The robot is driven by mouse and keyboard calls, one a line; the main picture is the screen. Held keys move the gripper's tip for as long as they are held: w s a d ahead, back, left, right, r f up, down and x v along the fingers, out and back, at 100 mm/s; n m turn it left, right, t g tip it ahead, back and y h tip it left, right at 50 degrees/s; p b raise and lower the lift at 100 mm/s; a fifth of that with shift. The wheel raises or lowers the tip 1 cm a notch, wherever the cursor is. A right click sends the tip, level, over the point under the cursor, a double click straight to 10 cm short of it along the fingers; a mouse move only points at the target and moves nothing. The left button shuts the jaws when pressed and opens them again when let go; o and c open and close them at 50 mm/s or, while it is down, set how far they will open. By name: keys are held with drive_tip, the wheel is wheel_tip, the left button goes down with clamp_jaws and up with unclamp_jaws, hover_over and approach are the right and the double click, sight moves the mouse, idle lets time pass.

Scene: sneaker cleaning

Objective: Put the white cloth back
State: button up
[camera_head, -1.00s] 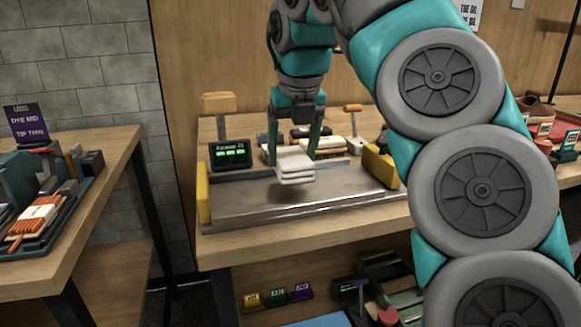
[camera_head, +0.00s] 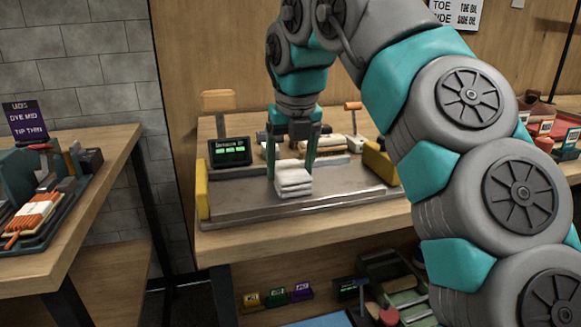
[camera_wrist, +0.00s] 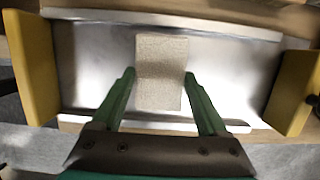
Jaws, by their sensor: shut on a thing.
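The white cloth (camera_head: 293,179) is a folded stack of several layers. It is low over the front part of the metal tray (camera_head: 345,192), at or close to its surface; I cannot tell if it touches. My gripper (camera_head: 292,172) points down with its green fingers on both sides of the cloth, shut on it. In the wrist view the cloth (camera_wrist: 160,88) looks like a beige rectangle between the fingertips of my gripper (camera_wrist: 159,76), above the shiny tray (camera_wrist: 225,75).
Yellow blocks stand at the tray's left (camera_head: 203,192) and right (camera_head: 380,161) ends. A small display (camera_head: 230,152) with green marks stands at the back left. Brushes (camera_head: 335,146) lie behind the cloth. The tray surface around the cloth is mostly clear.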

drive_tip(key=o, duration=1.4)
